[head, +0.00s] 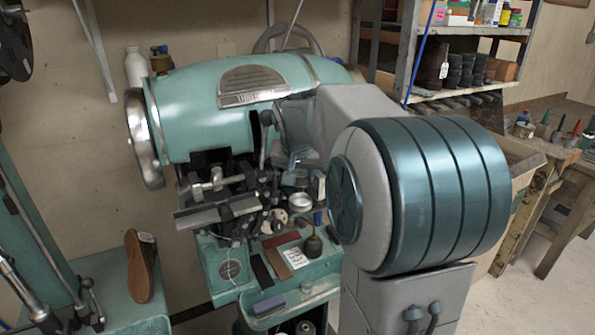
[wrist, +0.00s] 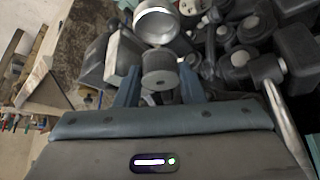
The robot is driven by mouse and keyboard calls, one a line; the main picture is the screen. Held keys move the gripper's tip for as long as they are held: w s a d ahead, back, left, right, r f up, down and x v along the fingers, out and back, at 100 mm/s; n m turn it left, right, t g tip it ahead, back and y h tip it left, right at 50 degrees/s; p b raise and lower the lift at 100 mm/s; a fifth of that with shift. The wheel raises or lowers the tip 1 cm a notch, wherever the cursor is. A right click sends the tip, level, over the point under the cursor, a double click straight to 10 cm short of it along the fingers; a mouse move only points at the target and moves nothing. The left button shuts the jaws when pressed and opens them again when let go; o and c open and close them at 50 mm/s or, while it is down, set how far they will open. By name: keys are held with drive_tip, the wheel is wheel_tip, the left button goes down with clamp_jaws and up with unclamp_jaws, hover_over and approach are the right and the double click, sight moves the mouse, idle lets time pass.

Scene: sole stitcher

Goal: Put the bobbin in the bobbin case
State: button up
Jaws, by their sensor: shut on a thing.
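A small dark grey bobbin (wrist: 159,70) sits between the two blue fingers of my gripper (wrist: 159,86) in the wrist view. The gripper is shut on it, with the bobbin's round end facing the camera. A shiny round metal cup, which looks like the bobbin case (wrist: 155,24), is just beyond the bobbin in the wrist view, with its open mouth showing. The bobbin is outside the cup; whether they touch I cannot tell. The cup also shows in the head view (head: 299,202), among the machine's parts. In the head view my arm hides most of the gripper and the bobbin cannot be made out.
The green stitching machine (head: 215,105) stands over dark levers and metal parts crowded around the cup. Shelves (head: 470,30) and a workbench are at the right.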

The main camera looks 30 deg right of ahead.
sight(300, 186)
drive_tip(key=shift+f+b, duration=1.85)
drive_tip(key=shift+f, duration=0.55)
drive_tip(key=shift+s, duration=0.1)
drive_tip(key=o, duration=1)
drive_tip(key=shift+o, duration=0.2)
drive_tip(key=b+v, duration=0.1)
drive_tip(key=v, duration=1.3)
